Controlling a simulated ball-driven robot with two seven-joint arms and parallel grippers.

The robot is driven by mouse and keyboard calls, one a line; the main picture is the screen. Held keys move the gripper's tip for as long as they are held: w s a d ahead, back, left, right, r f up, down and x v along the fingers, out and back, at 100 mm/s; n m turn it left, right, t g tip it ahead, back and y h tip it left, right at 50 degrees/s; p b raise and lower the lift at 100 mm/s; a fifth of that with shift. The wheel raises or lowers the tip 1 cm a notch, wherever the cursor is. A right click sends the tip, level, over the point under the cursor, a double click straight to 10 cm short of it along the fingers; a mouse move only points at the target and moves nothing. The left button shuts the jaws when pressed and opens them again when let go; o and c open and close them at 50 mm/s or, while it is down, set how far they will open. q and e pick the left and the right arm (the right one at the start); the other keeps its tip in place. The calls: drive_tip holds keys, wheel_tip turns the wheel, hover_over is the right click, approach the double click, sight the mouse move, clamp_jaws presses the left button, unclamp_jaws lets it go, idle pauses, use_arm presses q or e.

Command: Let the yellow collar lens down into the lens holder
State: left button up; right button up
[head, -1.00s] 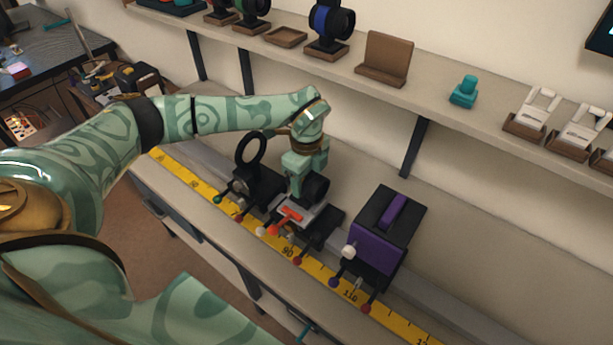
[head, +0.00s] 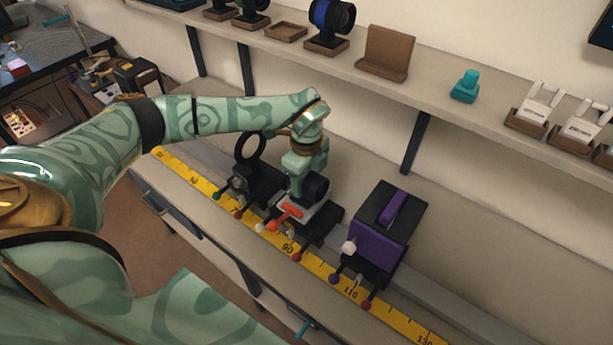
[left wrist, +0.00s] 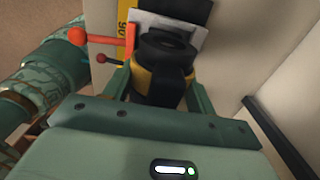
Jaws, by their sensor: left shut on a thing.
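The yellow collar lens (left wrist: 163,72) is a short black barrel with a yellow band. In the head view it shows as a dark barrel (head: 317,188) under my left gripper (head: 303,178). In the left wrist view my left gripper (left wrist: 160,84) is shut on it, one finger on each side of the band. The lens holder (head: 312,213) has a pale plate and an orange-red lever (head: 289,209). The lens is right at the plate, partly over it; whether it touches or sits in the holder I cannot tell. My right gripper is out of view.
The holder stands on a bench rail beside a yellow scale (head: 321,270). A black ring mount (head: 250,165) is to its left and a purple-black box (head: 385,225) to its right. A shelf (head: 440,65) with optics runs along the wall behind.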

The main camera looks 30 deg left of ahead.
use_arm(q)
drive_tip(key=shift+f, duration=0.1)
drive_tip(key=o, duration=1.4)
drive_tip(key=shift+c, duration=0.2)
wheel_tip(320, 180, up, 16)
drive_tip(key=p, duration=0.1)
drive_tip(key=shift+s, duration=0.1)
